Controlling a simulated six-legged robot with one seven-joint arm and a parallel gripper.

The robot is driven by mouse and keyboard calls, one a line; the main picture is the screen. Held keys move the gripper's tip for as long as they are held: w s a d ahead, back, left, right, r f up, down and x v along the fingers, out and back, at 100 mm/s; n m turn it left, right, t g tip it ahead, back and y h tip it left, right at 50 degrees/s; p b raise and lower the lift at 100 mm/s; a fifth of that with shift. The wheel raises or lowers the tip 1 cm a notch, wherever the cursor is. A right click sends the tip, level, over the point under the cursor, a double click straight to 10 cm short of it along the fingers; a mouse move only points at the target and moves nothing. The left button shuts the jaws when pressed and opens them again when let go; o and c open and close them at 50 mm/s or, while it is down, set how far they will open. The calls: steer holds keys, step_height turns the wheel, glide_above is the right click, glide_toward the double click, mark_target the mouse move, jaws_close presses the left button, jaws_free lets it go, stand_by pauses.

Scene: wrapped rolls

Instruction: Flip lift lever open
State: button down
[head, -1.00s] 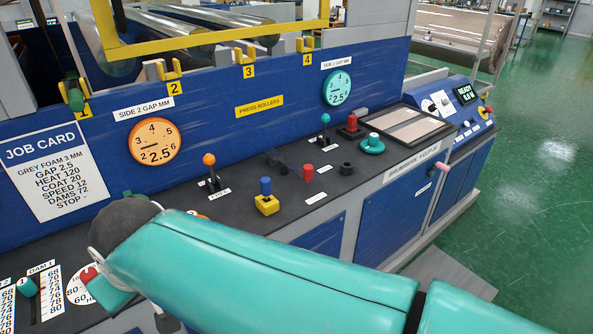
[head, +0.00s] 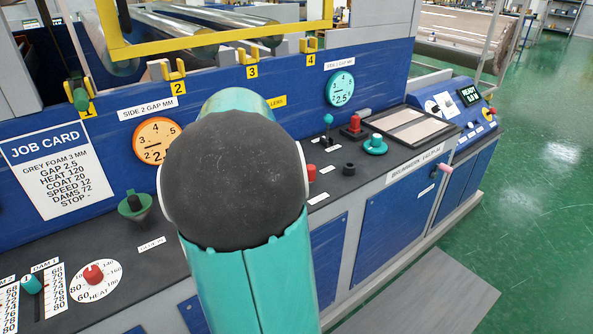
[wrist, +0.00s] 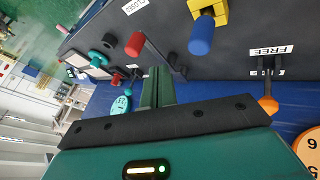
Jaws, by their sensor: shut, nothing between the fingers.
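In the wrist view a lever with a red grip (wrist: 135,45) and a dark grey arm lies over towards the console top, close to a CLOSED label (wrist: 140,5). Its arm runs to a dark pivot base. In the head view only the red grip (head: 311,172) shows beside my arm; the rest is hidden. My gripper (wrist: 158,72) is shut and empty, its green fingers pointing at the lever's arm. Whether they touch it I cannot tell. My arm hides the gripper in the head view.
A blue-topped knob on a yellow base (wrist: 202,35) stands close beside the lever. An orange-tipped lever (wrist: 267,103) stands by a FREE label. A black knob (head: 349,169), a teal knob (head: 375,147) and a red button (head: 354,125) stand further right.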

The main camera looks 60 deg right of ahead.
steer(key=x, duration=1)
steer(key=shift+d+f, duration=0.1)
steer(key=shift+f, duration=0.15)
steer(key=shift+s+d+r, duration=0.1)
steer(key=shift+s+d, duration=0.5)
steer(key=shift+d, duration=0.1)
steer(key=shift+s+d+r, duration=0.15)
steer(key=shift+s+d, duration=0.45)
steer(key=shift+d, duration=0.15)
steer(key=shift+s+d, duration=0.15)
steer(key=shift+s, duration=0.1)
